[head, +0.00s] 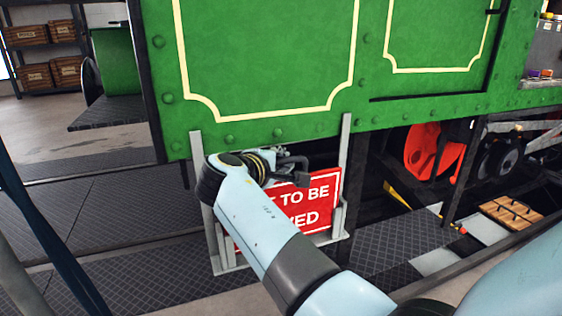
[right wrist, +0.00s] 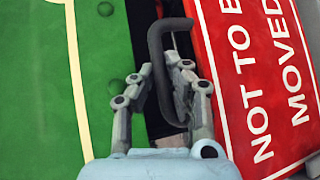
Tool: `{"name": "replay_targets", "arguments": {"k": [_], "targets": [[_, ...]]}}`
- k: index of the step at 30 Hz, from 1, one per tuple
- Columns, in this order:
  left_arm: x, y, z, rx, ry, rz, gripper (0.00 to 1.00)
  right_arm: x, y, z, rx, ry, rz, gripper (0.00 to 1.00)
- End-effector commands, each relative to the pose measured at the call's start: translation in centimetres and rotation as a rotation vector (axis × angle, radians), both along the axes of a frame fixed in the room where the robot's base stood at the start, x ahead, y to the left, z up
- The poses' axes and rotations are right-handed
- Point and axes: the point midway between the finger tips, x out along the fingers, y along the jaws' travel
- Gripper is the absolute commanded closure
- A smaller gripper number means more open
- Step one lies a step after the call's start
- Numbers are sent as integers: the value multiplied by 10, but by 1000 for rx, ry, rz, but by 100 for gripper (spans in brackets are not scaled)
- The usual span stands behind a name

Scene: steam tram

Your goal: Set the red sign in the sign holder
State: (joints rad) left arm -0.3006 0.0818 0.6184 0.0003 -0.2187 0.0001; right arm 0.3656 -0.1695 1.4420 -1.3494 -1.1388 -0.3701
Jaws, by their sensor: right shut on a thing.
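The red sign (head: 318,199) with white lettering is between the two posts of the grey sign holder (head: 197,165), below the green tram side. My forearm hides its left part. Its lower right corner is close to the holder's right bracket, and I cannot tell whether it rests in the channels. My right gripper (head: 291,168) is at the sign's top edge. In the right wrist view, the gripper (right wrist: 164,74) is shut on the dark curved handle (right wrist: 157,48) of the red sign (right wrist: 235,60). My left gripper is not in view.
The green tram side (head: 270,60) fills the space above the holder. Red wheel parts (head: 432,150) and a wooden crate (head: 511,212) are at the right. Shelves with boxes (head: 26,36) stand at the far left. Dark tread plates (head: 110,215) cover the floor on the left.

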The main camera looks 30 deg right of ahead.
Motion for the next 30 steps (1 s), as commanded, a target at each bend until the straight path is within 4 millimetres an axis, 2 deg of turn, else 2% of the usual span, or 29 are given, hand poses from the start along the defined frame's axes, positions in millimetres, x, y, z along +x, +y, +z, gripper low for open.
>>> {"name": "replay_targets", "arguments": {"k": [15,24,25,30], "targets": [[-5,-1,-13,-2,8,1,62,1,-1,-19,-3,-2,0,100],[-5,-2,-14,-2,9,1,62,2,-1,-20,-3,-3,0,100],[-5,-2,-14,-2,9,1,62,2,-1,-20,-3,-3,0,89],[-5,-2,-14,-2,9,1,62,2,-1,-20,-2,-2,0,67]]}}
